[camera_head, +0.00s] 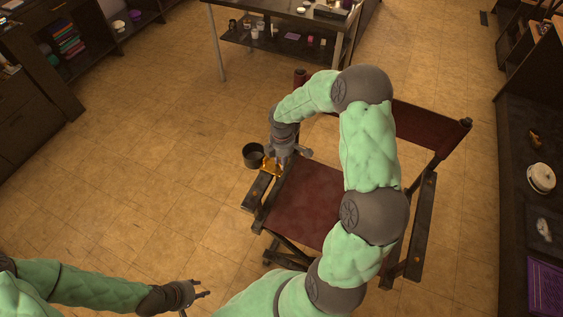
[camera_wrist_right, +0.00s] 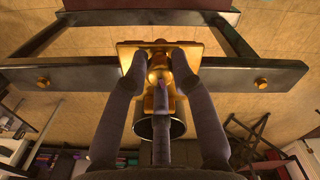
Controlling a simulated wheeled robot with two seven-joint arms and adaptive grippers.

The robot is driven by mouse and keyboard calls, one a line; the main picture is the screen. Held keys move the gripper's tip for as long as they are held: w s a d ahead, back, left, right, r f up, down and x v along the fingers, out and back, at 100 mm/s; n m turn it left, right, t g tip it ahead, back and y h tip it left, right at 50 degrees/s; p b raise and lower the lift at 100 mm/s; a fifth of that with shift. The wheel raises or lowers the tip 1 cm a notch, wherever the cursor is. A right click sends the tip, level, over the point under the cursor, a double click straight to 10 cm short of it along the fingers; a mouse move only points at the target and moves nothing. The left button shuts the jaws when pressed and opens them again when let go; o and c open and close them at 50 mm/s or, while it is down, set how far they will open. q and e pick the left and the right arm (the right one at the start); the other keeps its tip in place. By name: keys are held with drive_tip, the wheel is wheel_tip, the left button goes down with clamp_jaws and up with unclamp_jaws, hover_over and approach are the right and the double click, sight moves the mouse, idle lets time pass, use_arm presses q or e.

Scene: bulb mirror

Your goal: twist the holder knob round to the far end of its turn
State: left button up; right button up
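The holder is a gold plate (camera_wrist_right: 128,58) on the dark armrest of a chair, with a small rounded gold knob (camera_wrist_right: 158,70) at its middle. A dark round cup (camera_head: 254,155) sits at the armrest's outer side; its rim shows behind the fingers in the wrist view. My right gripper (camera_head: 284,158) is over the holder, fingers pointing down at it. In the wrist view two fingers flank the knob with visible gaps, and the third finger lies in line below it, hiding part of it. Contact there cannot be told. My left gripper (camera_head: 196,299) is empty, fingers apart, at the lower left.
The chair has a dark red seat (camera_head: 310,200) and backrest (camera_head: 425,125), close under my right arm. A table (camera_head: 213,40) with items stands behind. Shelves line the left and right edges. The tiled floor (camera_head: 150,170) left of the chair is clear.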

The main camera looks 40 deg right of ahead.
clamp_jaws()
drive_tip(key=shift+n+p, duration=1.4)
drive_tip(key=shift+n, duration=0.4)
drive_tip(key=shift+n+p, duration=0.8)
drive_tip(key=shift+n, duration=0.1)
drive_tip(key=shift+n+p, duration=0.7)
drive_tip(key=shift+n, duration=0.2)
drive_tip(key=shift+n+p, duration=1.55)
drive_tip(key=shift+n, duration=0.25)
